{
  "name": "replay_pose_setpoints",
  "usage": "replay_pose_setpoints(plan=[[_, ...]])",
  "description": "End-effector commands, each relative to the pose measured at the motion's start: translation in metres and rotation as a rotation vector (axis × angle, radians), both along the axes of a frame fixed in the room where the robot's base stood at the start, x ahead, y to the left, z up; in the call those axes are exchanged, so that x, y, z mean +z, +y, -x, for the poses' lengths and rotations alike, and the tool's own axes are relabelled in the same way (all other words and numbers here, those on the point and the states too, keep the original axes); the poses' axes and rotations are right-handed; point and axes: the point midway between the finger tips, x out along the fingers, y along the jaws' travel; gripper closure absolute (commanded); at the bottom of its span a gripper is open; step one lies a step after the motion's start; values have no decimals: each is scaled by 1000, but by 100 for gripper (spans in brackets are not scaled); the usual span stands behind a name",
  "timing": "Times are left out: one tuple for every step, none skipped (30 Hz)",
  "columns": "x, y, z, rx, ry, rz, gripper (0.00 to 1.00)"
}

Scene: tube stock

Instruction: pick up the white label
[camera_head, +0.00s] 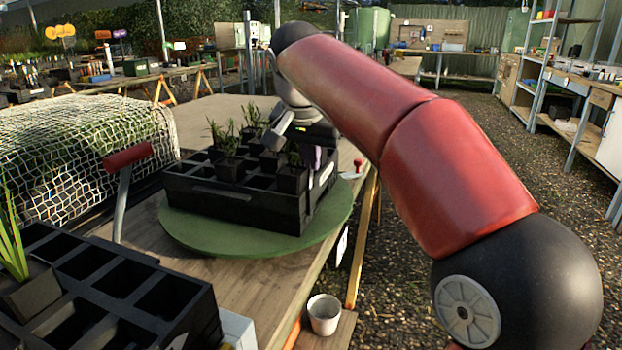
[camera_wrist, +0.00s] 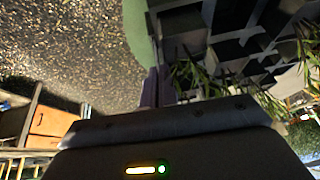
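A white, label-like strip (camera_head: 323,174) shows at the right side of the black tray, just below and beside my gripper in the head view. Whether it touches the fingers or stands in a pot cannot be told. My gripper (camera_head: 315,156) is low over the tray's right edge, partly hidden by my arm. In the wrist view my gripper's purple-grey fingers (camera_wrist: 159,86) are close together beside the tray; no label can be made out between them. The black tray (camera_head: 235,202) holds several potted seedlings and sits on a round green turntable (camera_head: 190,236).
A second black tray (camera_head: 165,300) fills the near left. A red-handled tool (camera_head: 127,158) stands near the netted mound (camera_head: 80,150). A small red-topped object (camera_head: 357,166) is at the turntable's right edge. A white pot (camera_head: 324,314) stands below the table. Gravel floor lies right.

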Motion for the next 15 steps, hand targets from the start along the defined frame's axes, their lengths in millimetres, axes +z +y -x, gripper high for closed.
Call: replay_pose_setpoints(plan=[[-31, -5, -4, -11, 67, 22, 100], [-31, -6, -4, -11, 67, 22, 100], [-31, -6, -4, -11, 67, 23, 100], [-31, -6, -4, -12, 66, 22, 100], [-31, -6, -4, -12, 66, 22, 100], [-31, -6, -4, -12, 66, 22, 100], [-31, -6, -4, -12, 66, 22, 100], [-31, -6, -4, -12, 66, 22, 100], [-31, -6, -4, -12, 66, 22, 100], [-31, -6, -5, -12, 66, 22, 100], [-30, -6, -5, -12, 66, 22, 100], [-29, -6, -5, -12, 65, 22, 100], [-28, -6, -5, -12, 65, 22, 100], [-26, -6, -5, -12, 65, 23, 100], [-24, -6, -5, -12, 66, 22, 100]])
